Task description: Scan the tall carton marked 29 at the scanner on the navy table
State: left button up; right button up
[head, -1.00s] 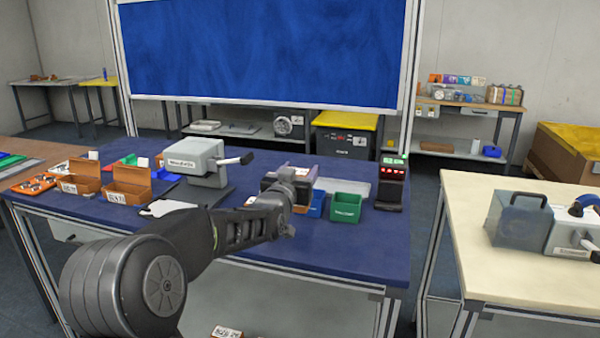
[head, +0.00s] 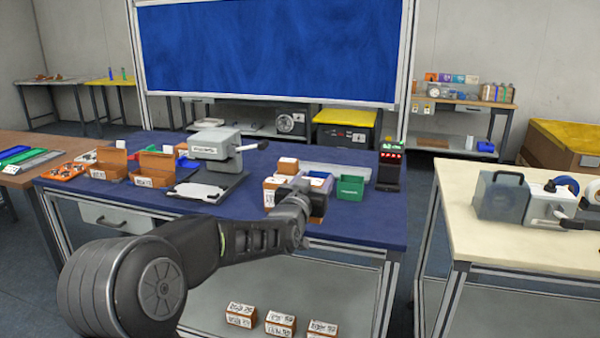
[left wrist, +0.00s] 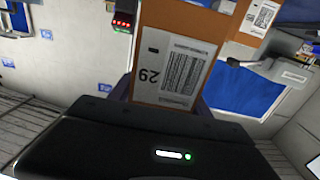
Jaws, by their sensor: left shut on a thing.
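The tall orange carton marked 29 (left wrist: 175,75) fills the middle of the left wrist view, with its white barcode label facing that camera and upside down. My left gripper (left wrist: 160,100) is shut on it. In the head view my left gripper (head: 308,198) is over the front part of the navy table (head: 340,232), and I cannot clearly pick out the held carton there. The scanner (head: 391,168), dark with a green top and red lights, stands at the table's right end, apart from the gripper. It also shows in the left wrist view (left wrist: 122,20). My right gripper is out of view.
Another labelled carton (head: 272,190) shows just left of the gripper. A green bin (head: 350,188) stands between gripper and scanner. A grey press (head: 215,148) and open orange boxes (head: 155,168) are to the left. Several cartons (head: 280,323) sit on the lower shelf. The table's front right is clear.

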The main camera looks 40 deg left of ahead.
pick_arm(q)
jog(key=s+d+f+m+h+p, duration=0.1)
jog(key=s+d+f+p, duration=0.1)
jog(key=d+f, duration=0.3)
jog(key=s+d+f+m+h+p, duration=0.1)
jog(key=s+d+f+h+p, duration=0.1)
jog(key=d+f, duration=0.4)
jog(key=s+d+f+m+h+p, duration=0.1)
jog(key=d+f, duration=0.4)
jog(key=d, duration=0.9)
jog(key=shift+s+f+t+h+p, duration=0.25)
jog(key=shift+s+t+h+p, duration=0.15)
jog(key=shift+h+p, duration=0.35)
jog(key=shift+d, duration=0.1)
